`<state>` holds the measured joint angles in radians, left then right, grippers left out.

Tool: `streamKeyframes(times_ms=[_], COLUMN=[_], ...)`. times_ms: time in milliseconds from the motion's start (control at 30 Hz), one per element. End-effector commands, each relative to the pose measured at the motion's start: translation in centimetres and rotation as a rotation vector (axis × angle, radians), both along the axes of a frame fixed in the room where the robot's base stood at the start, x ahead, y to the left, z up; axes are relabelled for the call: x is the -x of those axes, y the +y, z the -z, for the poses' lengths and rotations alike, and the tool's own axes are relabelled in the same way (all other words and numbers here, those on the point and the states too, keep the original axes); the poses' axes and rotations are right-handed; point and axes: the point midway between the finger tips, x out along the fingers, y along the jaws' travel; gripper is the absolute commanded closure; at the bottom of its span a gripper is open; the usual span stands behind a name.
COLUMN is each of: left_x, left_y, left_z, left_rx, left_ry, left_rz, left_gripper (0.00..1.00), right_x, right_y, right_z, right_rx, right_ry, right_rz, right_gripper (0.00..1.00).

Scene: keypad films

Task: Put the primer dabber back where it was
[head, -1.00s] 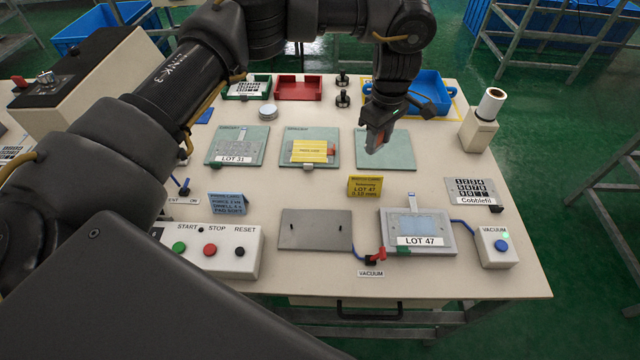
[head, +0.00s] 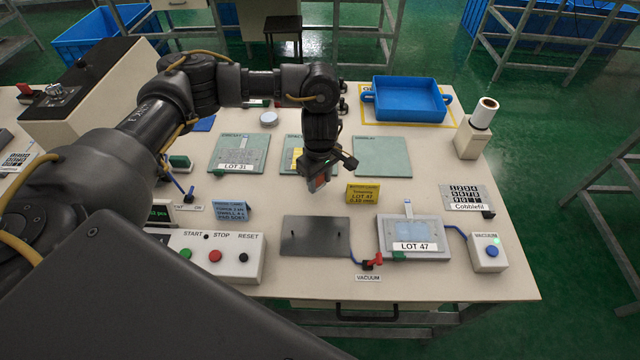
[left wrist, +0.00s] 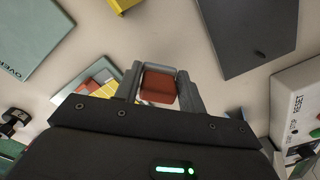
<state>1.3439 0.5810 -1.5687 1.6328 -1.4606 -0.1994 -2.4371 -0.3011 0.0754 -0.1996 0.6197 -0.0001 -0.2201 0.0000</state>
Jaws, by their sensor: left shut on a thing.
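My left gripper (head: 320,183) is shut on a small red-brown block, which I take to be the primer dabber (left wrist: 158,86). In the left wrist view the block sits between the two fingers of the left gripper (left wrist: 160,84). In the head view only a bit of its reddish side shows, and the gripper hides the rest. The gripper hangs above the table, in front of the middle green mat (head: 292,169) and behind the bare grey plate (head: 315,237). My right gripper is not in view.
A yellow sign (head: 363,194) stands just right of the gripper. The right green mat (head: 383,157) is bare. A LOT 47 fixture (head: 388,232) and a vacuum box (head: 488,255) are at front right. A blue tray (head: 410,88) stands at the back; a button box (head: 220,272) is front left.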

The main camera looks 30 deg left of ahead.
Motion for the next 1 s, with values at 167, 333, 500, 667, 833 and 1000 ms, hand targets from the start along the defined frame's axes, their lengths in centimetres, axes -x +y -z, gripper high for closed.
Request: streamKeyframes(times_ms=[167,333,500,667,833,1000], left_x=[0.1,0.0,0.0,0.0,0.0,0.0], left_y=[-0.1,-0.1,-0.1,-0.1,-0.1,-0.1], left_z=[2.2,2.6,2.7,3.0,2.9,2.9], left_rx=[0.002,0.001,0.001,0.001,0.001,0.001], left_ry=[0.004,0.001,0.001,0.001,0.001,0.001], left_rz=[-0.002,0.0,0.0,0.0,0.0,0.0], left_gripper=[0.81,0.81,0.81,0.57,0.38,0.38], right_x=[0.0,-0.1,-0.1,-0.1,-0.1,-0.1], right_y=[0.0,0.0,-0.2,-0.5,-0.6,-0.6], right_z=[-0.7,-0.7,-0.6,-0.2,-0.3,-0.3], right_rx=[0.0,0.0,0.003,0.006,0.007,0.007], right_ry=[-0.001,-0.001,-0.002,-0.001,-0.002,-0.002], right_rz=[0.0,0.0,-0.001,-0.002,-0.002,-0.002], right_gripper=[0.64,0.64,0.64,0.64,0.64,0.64])
